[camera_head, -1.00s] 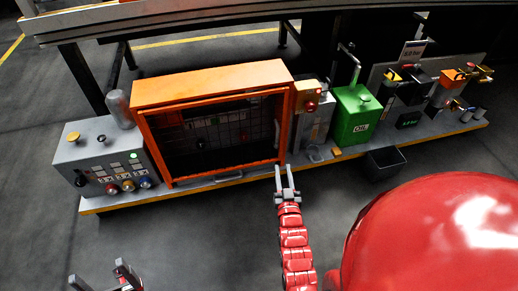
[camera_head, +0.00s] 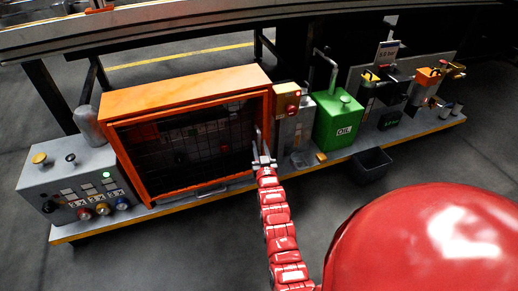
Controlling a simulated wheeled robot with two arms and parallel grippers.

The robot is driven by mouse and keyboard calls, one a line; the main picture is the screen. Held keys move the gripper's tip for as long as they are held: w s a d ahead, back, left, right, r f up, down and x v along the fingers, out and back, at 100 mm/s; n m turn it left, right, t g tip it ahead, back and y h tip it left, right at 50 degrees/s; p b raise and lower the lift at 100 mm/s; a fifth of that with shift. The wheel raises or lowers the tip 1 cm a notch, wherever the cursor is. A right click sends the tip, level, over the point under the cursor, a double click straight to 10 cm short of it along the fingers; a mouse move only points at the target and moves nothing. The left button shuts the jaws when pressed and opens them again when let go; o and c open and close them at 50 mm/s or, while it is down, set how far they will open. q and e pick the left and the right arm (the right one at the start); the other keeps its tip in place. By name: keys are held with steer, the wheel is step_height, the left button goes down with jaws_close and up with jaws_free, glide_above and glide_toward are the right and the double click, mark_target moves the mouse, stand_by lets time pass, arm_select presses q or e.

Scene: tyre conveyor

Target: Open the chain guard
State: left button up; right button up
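The chain guard is the orange box (camera_head: 187,88) with a dark see-through meshed front, standing on the bench at the left of centre. Its front looks closed, and dark parts show dimly behind the mesh. A grey loop handle (camera_head: 212,189) shows low at its front edge. My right gripper (camera_head: 262,146) is at the right end of the guard's front, its fingers pointing up over the orange frame. The fingers look apart, with nothing clearly held; whether they touch the frame is not clear. My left gripper is out of view.
A grey control box (camera_head: 70,180) with coloured buttons stands left of the guard. A small box with a red button (camera_head: 291,98) and a green oil can (camera_head: 338,122) stand to its right. A black bin (camera_head: 371,165) is in front of the bench (camera_head: 160,216).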

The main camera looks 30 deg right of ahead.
steer(key=shift+x, duration=0.8)
steer(key=shift+c, duration=0.3)
jaws_close()
stand_by(0.7)
